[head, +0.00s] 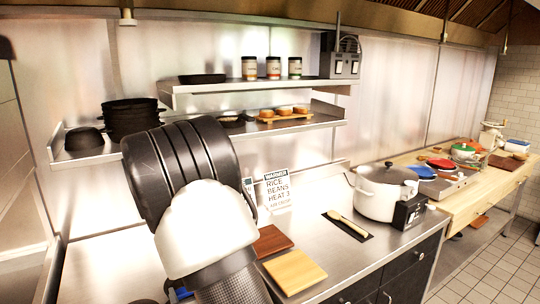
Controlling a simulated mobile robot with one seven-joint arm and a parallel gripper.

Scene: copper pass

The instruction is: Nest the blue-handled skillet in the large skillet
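My arm fills the left middle of the head view, and my gripper is not in view. A small bit of blue (180,293) shows at the bottom edge beside my arm, mostly hidden; I cannot tell whether it is the blue-handled skillet. A dark flat pan (203,78) lies on the upper shelf. Another dark pan (232,122) lies on the lower shelf, next to my arm. I cannot tell which pan, if either, is the large skillet. Part of the counter is hidden behind my arm.
A stack of black pans (133,117) and a dark bowl (84,138) stand on the left shelf. A large pot (384,192) stands on the steel counter, near brown (272,240) and tan (295,271) boards. Blue (420,173) and red (441,164) round items are farther right.

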